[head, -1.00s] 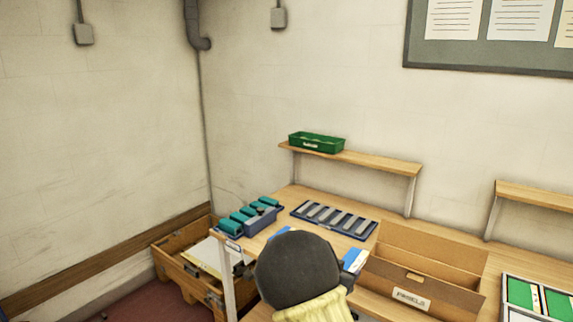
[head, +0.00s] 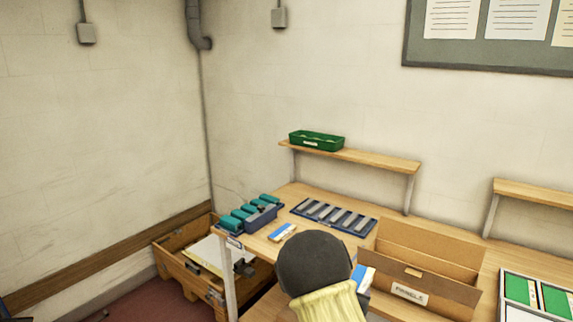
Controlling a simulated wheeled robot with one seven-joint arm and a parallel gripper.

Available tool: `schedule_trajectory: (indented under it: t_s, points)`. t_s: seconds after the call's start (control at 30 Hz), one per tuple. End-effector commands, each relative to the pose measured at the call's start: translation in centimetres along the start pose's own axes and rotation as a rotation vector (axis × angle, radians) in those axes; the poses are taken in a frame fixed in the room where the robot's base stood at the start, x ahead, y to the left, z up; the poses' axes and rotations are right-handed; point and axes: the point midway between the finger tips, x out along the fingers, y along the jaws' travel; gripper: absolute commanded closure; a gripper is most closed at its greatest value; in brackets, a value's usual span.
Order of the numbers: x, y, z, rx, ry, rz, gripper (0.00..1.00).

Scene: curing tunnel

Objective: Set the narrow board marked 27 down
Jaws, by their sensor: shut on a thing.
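My arm, a dark rounded link with a yellow sleeve, fills the lower middle of the head view and hides my gripper. I cannot make out a board marked 27 or read any number. A small blue and white piece (head: 283,232) lies on the wooden bench (head: 258,246), left of and beyond my arm. Another blue and white piece (head: 364,276) shows at the right side of my arm, beside the cardboard box. Whether it is held or resting is hidden.
A dark slotted rack (head: 366,228) with several grey strips lies at the back. The open cardboard box (head: 450,293) blocks the right. A green tray (head: 317,141) sits on the shelf. A wooden crate (head: 185,275) stands on the floor.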

Motion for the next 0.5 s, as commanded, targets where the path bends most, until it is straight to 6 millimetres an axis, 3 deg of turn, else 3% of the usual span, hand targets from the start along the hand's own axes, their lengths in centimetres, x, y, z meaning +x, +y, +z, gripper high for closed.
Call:
schedule_trajectory:
  t_s: [0.27,0.5]
  points:
    - [0.4,1.2,6.5,-0.076,-0.009,-0.165,0.69]
    - [-1.1,1.1,13.4,-0.154,-0.010,-0.356,0.69]
